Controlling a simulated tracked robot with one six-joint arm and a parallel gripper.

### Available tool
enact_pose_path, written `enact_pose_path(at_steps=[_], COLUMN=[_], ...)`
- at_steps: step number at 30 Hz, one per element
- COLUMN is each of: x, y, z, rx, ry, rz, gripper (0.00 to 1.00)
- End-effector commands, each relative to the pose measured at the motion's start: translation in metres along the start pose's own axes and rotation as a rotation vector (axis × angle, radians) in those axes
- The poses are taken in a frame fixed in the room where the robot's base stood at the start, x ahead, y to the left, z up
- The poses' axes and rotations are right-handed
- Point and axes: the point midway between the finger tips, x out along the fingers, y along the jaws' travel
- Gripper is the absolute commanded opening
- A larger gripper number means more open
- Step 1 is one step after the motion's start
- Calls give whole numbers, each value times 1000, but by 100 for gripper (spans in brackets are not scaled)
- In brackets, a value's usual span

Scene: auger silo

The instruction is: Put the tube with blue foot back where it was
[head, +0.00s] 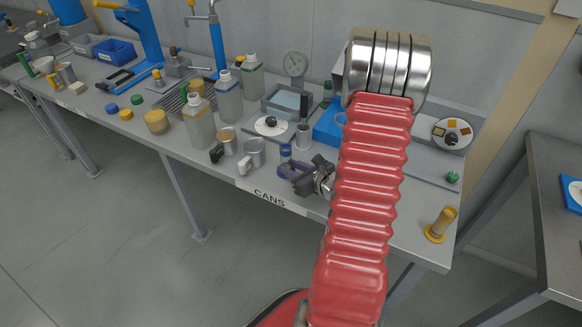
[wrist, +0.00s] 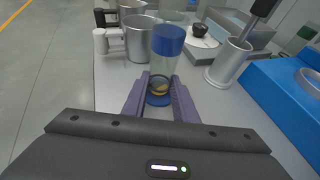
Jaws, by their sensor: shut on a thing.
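A clear tube with a blue foot (wrist: 158,99) and a blue band at its top (wrist: 168,40) stands upright between the purple fingers of my gripper (wrist: 160,82) in the wrist view. Something amber shows low inside it. My gripper is shut on this tube. In the head view my gripper (head: 290,169) is over the bench front, right of the CANS label, and the tube's blue top (head: 286,149) shows behind the fingers. The foot is hidden there. I cannot tell whether the foot touches the bench. No marked empty place for the tube is clear.
Metal cans (head: 254,152) stand close left of the tube. A metal cup (head: 303,135) and a scale with a white dish (head: 271,125) are behind it. Bottles (head: 198,120) stand farther left. An amber tube with a yellow foot (head: 441,225) stands at the right end, with bare bench around it.

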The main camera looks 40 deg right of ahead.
Motion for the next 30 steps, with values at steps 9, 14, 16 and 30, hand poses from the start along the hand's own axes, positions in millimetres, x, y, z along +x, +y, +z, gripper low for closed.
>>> enact_pose_path(at_steps=[9,14,16,30], x=[1,1,1,-6], y=[0,0,0,0], z=[-2,-1,-2,0], rx=[0,-1,-1,0], ry=[0,0,0,1], rz=[0,0,0,0], gripper=[0,37,42,44])
